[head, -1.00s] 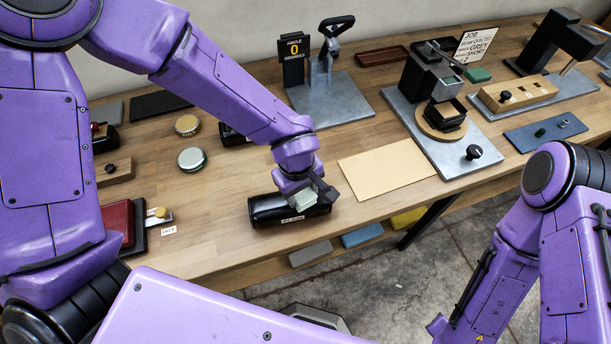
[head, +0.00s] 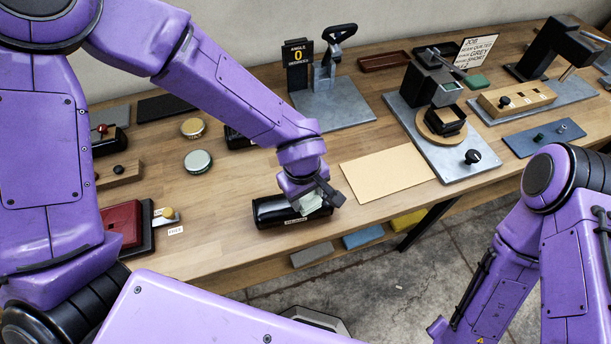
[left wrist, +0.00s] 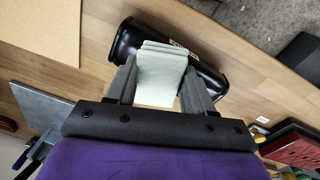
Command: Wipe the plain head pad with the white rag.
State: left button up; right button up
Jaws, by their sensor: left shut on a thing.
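The head pad (head: 275,213) is a glossy black roll lying at the front edge of the bench, with a small pale label too small to read surely. My left gripper (head: 316,201) is over its right end, shut on the pale, slightly greenish white rag (head: 309,204). In the left wrist view the folded rag (left wrist: 160,75) sits between the two fingers and overlaps the middle of the black pad (left wrist: 207,77); it appears to touch the pad. My right arm is at the lower right, but its gripper is out of the frame.
A tan sheet (head: 385,172) lies right of the pad. Two round tins, one silver (head: 198,161), sit left. A red block (head: 124,222) is at the front left. A grey-based device (head: 335,105) stands behind. Bare bench lies left of the pad.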

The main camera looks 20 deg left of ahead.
pick_arm(q)
jog(key=shift+a+r+p, duration=0.2)
jog(key=shift+r+p, duration=0.5)
jog(key=shift+r, duration=0.25)
jog(key=shift+s+r+p, duration=0.1)
jog(key=shift+r+p, duration=0.6)
jog(key=shift+p, duration=0.05)
jog(key=shift+r+p, duration=0.5)
jog(key=shift+r, duration=0.5)
jog(key=shift+d, duration=0.1)
